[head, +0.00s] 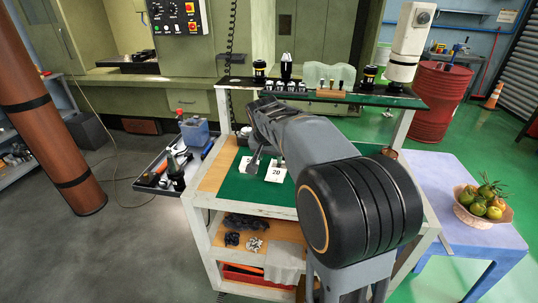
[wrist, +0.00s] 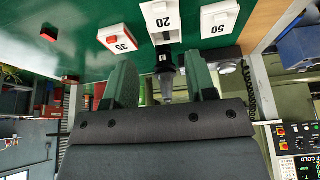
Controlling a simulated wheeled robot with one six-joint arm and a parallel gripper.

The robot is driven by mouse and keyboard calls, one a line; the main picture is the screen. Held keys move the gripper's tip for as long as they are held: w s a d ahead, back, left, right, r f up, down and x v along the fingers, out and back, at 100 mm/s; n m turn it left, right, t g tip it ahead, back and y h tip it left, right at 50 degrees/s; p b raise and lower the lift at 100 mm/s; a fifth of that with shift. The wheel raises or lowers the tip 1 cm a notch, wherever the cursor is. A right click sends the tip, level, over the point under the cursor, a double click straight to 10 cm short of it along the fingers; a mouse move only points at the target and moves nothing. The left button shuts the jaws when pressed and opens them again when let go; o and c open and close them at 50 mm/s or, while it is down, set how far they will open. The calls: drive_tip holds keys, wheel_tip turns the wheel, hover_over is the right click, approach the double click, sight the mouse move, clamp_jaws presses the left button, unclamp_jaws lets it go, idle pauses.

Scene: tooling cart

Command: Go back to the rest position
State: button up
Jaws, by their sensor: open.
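My gripper (wrist: 163,82) shows in the wrist view with its two green-faced fingers apart. A black and grey tapered tool (wrist: 167,78) appears between the fingers, at a white block marked 20 (wrist: 161,20). The fingers do not visibly touch it. A red-edged block marked 35 (wrist: 121,38) and a white block marked 50 (wrist: 219,17) stand on either side. In the head view, my arm reaches over the cart's green top (head: 235,188), and the 20 label (head: 276,173) shows beside it. My arm hides most of the gripper there.
A raised shelf (head: 380,99) with several tool holders crosses the cart's back. A purple table (head: 450,190) with a fruit bowl (head: 483,212) stands at right. A brown pillar (head: 50,110) is far left.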

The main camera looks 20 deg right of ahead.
drive_tip(key=s+a+f+n+y+p, duration=0.1)
drive_tip(key=s+a+n, duration=0.3)
drive_tip(key=s, duration=0.6)
drive_tip(key=s+a+f+n+y+p, duration=0.1)
drive_tip(key=s+a+f+n+p, duration=0.1)
drive_tip(key=s+a, duration=0.4)
drive_tip(key=s+n, duration=0.1)
drive_tip(key=s, duration=0.3)
drive_tip(key=shift+s+f+n+y, duration=0.2)
drive_tip(key=shift+f+n+y, duration=0.1)
drive_tip(key=shift+n+y, duration=0.1)
drive_tip(key=shift+c, duration=0.8)
